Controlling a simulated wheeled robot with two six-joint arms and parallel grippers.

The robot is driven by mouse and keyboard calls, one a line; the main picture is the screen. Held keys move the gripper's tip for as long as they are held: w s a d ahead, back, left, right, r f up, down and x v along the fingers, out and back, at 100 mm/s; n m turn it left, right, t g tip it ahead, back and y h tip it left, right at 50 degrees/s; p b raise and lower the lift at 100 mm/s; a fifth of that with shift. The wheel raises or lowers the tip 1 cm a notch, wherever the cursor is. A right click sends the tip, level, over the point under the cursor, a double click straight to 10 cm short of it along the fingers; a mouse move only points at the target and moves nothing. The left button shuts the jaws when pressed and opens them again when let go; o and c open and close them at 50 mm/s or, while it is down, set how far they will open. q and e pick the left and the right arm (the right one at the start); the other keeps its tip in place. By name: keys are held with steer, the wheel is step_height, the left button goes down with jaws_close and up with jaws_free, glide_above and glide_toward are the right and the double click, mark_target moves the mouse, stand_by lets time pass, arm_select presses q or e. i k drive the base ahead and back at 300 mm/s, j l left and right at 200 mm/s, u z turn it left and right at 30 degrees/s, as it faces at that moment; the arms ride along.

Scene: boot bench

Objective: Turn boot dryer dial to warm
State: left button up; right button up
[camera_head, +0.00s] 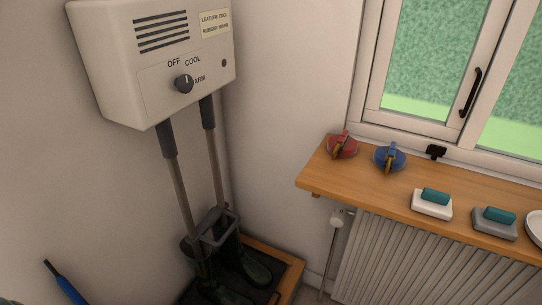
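The boot dryer (105,60) is a cream box on the wall at the upper left. Its front has a dark round dial (184,84) with a small light mark that seems to point up, roughly toward COOL; its exact setting is hard to tell. OFF and COOL are printed above the dial, and WARM at its right is partly covered by it. A label (214,23) at the top right reads leather cool, rubber warm. Two tubes (180,190) run down to dark boots (240,262). Neither of my grippers is in view.
A ribbed radiator (420,255) is below. A blue rod-like thing (70,289) shows at lower left. Space before the dial is clear.

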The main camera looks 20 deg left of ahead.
mark_target(184, 84)
steer(key=u, duration=1.3)
